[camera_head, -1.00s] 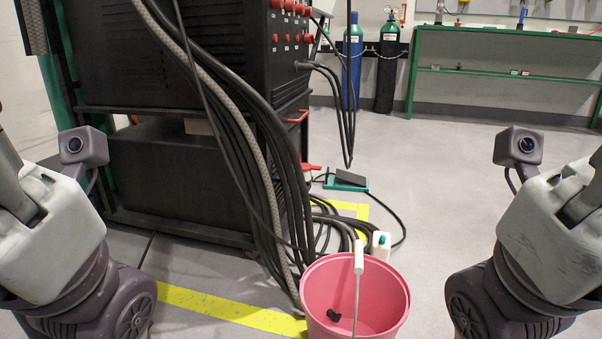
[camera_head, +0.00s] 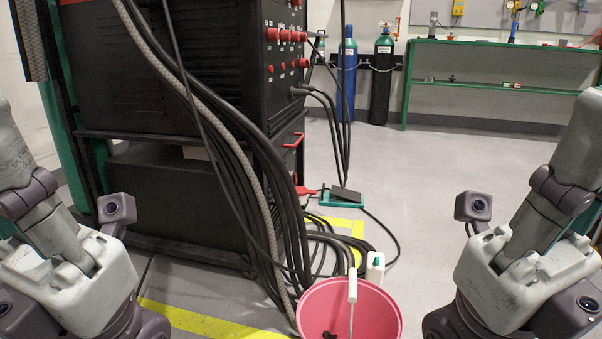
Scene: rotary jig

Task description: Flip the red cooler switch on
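The black machine (camera_head: 150,70) stands at the left on a black and green cart. Its front panel at the upper middle carries several red knobs or switches (camera_head: 284,36); I cannot tell which of them is the cooler switch. A red handle-like part (camera_head: 294,140) is on the lower unit's edge. My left arm is at the left edge and my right arm at the right edge, both with small cameras on them. The fingers of both grippers are outside the picture, and neither arm is near the panel.
A pink bucket (camera_head: 350,312) stands in front, with a white bottle (camera_head: 376,270) beside it. Thick black cables (camera_head: 270,190) hang down before the cart onto the floor. A foot pedal (camera_head: 342,196) lies behind. Blue and black cylinders and a green bench (camera_head: 500,88) stand at the back. Floor at right is clear.

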